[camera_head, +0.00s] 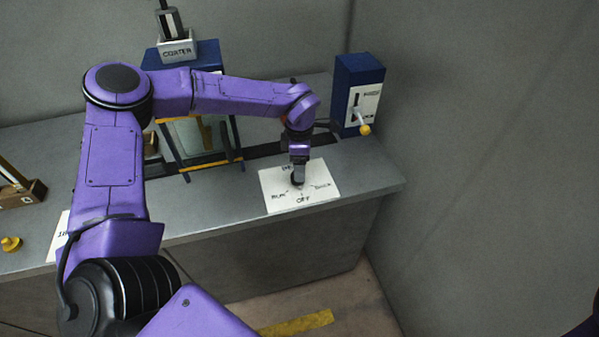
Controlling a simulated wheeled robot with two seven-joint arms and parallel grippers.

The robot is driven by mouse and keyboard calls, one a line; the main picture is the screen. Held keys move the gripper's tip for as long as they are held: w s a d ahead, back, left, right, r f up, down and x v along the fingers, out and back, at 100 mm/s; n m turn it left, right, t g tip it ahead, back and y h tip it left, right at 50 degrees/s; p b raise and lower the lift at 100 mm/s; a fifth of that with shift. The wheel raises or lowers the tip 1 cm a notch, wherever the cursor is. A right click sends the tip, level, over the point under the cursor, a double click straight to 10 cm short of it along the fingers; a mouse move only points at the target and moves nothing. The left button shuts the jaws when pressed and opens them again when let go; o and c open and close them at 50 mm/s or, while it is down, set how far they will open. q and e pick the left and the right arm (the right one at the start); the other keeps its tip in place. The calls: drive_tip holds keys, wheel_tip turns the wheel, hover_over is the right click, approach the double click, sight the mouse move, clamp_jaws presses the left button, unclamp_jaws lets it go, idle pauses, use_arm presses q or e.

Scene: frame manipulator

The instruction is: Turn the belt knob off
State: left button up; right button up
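A white label plate (318,200) lies on the grey bench near its right end. It carries the word OFF on its near side, a word that looks like RUN at left and another word at right. My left gripper (298,180) points down over the middle of this plate, at the place of the belt knob. The knob itself is hidden behind or between the dark fingers, so its pointing direction does not show. Whether the fingers are open or closed on it cannot be made out. My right gripper is out of view.
A blue machine with a sign reading COATER (178,51) stands at the back. A yellow knob (11,243) and a wooden block (22,194) are at far left. The wall closes the right side.

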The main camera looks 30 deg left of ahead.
use_arm(q)
wheel_tip(320, 180, up, 7)
drive_tip(key=shift+b, duration=0.45)
